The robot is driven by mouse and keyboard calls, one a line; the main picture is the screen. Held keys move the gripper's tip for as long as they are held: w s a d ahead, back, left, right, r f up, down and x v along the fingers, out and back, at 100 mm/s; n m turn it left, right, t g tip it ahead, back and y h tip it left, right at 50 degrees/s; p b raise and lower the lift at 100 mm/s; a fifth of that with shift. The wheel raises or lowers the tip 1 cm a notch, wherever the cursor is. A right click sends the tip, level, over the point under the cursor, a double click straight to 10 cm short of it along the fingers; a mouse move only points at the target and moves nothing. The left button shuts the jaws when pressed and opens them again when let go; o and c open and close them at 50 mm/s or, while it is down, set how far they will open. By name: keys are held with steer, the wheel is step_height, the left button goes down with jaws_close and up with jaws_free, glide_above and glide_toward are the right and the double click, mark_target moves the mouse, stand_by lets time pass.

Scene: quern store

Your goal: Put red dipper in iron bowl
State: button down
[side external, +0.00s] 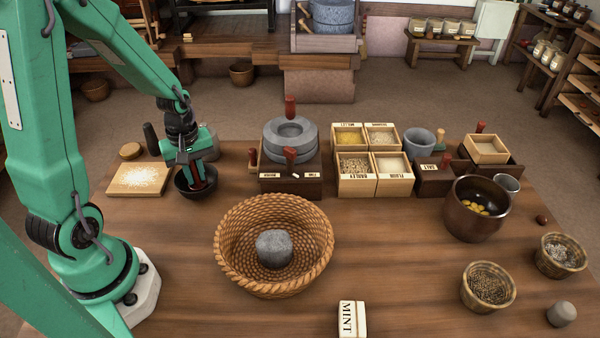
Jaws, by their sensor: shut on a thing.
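The dark iron bowl (183,190) stands on the table at the left, just right of a wooden board with pale flour on it. My gripper (196,180) points down over this bowl, with its fingertips at or inside the rim. It is shut on a red thing, which looks like the red dipper (198,172); only a narrow part shows between the fingers. The dipper's lower end is hidden by the bowl and fingers, so I cannot tell whether it touches the bottom.
The flour board (120,190) is close left of the bowl. A grey stone quern (290,140) with red handles stands to the right. A wicker basket (228,262) holding a grey stone is in front. Labelled grain boxes (374,186) stand farther right.

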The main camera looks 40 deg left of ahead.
steer(key=shift+f, duration=0.15)
steer(key=c, duration=1.4)
jaws_free()
steer(key=shift+o, duration=0.2)
steer(key=shift+d+r, duration=0.15)
steer(key=shift+r, duration=2.95)
steer(key=shift+d+r, duration=0.1)
steer(key=shift+r, duration=3)
